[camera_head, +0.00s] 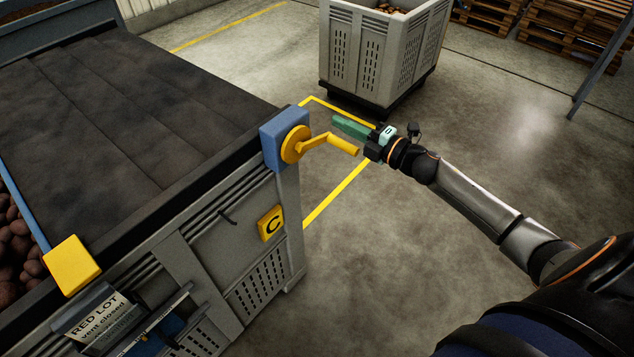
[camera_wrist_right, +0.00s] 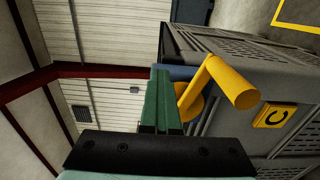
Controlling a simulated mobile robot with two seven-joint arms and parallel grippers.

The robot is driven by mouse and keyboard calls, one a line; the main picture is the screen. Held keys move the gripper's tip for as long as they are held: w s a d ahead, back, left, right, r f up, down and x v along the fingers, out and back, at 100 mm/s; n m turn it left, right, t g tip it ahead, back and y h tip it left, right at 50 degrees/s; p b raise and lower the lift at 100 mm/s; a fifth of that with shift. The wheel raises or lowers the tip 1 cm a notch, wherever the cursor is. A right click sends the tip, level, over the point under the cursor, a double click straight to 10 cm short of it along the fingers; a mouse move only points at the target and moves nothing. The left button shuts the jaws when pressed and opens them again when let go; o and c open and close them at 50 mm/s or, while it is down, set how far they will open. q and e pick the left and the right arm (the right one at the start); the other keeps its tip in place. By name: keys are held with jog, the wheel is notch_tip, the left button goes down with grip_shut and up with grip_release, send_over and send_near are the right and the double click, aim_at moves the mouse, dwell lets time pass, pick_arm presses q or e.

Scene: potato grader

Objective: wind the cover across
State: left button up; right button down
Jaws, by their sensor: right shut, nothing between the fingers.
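The dark cover (camera_head: 120,110) lies over most of the large grey crate (camera_head: 205,245) marked C. Its blue edge bar (camera_head: 22,213) is at the left, with potatoes (camera_head: 14,240) showing beyond it. A yellow crank (camera_head: 320,143) sits on a blue housing (camera_head: 272,140) at the crate's corner, its grip pointing right. My right gripper (camera_head: 342,122) has green fingers, is shut and empty, and is beside the crank grip, just beyond it in the head view. In the right wrist view the crank (camera_wrist_right: 232,82) is right of the shut fingers (camera_wrist_right: 161,85). My left gripper is out of view.
A yellow block (camera_head: 72,265) sits on the crate's near rim, above a sign reading "RED LOT vent closed" (camera_head: 98,318). Another grey crate (camera_head: 370,50) stands behind my right gripper. Wooden pallets (camera_head: 560,25) are at the back right. The floor at right is open.

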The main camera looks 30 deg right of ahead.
jog(key=s+a+r+p, duration=0.2)
jog(key=a+r+p, duration=0.3)
jog(key=r, duration=0.3)
jog(key=shift+s+a+r+p, duration=0.25)
jog(key=shift+s+a+p, duration=0.05)
jog(key=shift+a, duration=0.4)
jog(key=c, duration=1.6)
grip_release()
jog(key=shift+c, duration=1)
grip_release()
jog(key=v, duration=2.3)
